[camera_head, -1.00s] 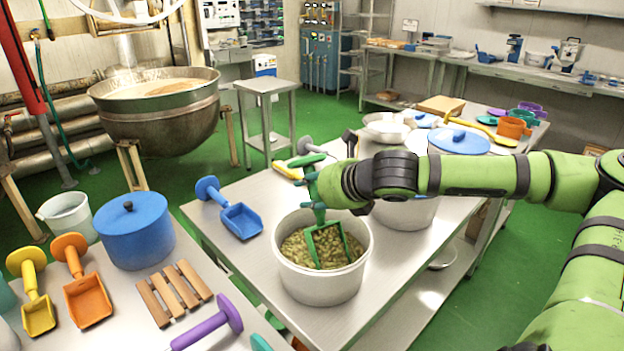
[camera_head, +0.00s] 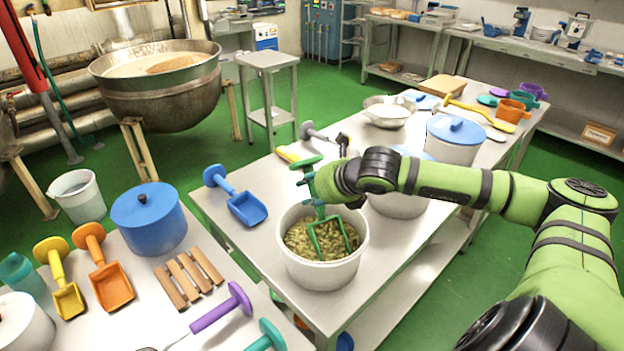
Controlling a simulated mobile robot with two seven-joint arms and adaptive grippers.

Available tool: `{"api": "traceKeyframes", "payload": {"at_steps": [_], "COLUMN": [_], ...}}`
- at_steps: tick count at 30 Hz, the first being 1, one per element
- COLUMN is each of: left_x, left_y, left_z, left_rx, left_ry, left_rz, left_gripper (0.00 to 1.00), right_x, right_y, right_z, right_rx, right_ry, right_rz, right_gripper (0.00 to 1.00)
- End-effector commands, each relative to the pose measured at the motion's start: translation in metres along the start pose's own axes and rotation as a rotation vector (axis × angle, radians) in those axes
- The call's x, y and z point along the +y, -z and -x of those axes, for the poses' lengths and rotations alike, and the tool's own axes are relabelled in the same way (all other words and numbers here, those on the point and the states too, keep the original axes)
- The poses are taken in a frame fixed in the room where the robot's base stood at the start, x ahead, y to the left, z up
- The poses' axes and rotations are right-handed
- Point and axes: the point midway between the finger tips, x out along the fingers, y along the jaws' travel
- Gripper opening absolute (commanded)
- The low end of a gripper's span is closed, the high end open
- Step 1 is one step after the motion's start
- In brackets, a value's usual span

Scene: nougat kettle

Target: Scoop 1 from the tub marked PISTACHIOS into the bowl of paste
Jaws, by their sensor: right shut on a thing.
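A white tub (camera_head: 322,274) full of greenish pistachios (camera_head: 300,240) stands near the front edge of the middle table. I can read no marking on it. My right gripper (camera_head: 318,186) is shut on the handle of a green scoop (camera_head: 314,228) above the tub. The scoop's pan is down inside the tub, at the nuts; I cannot tell how much it holds. The large steel bowl (camera_head: 165,97) with beige paste (camera_head: 140,66) stands at the back left, away from the scoop. My left gripper is not in view.
A blue scoop (camera_head: 246,207) lies left of the tub. A blue-lidded tub (camera_head: 455,138) stands behind my right arm. The front left table holds a blue pot (camera_head: 149,220), a wooden rack (camera_head: 188,279) and several coloured scoops. Green floor separates this table from the bowl.

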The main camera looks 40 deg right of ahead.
Motion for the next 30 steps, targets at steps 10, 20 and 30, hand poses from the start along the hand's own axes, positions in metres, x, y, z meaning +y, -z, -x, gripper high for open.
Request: {"api": "traceKeyframes", "payload": {"at_steps": [10, 20, 30], "left_x": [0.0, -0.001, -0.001], "left_y": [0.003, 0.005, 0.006], "left_z": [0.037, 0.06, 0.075], "left_rx": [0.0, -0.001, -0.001], "left_ry": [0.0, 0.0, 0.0], "left_rz": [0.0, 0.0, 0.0], "left_gripper": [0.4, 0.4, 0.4], "right_x": [0.0, -0.004, -0.007], "right_y": [-0.005, -0.002, -0.011], "right_z": [-0.008, -0.037, -0.058], "right_rx": [0.081, 0.29, 0.522], "right_ry": [-0.003, -0.008, -0.01], "right_rz": [-0.023, -0.062, -0.108], "right_gripper": [0.0, 0.0, 0.0]}}
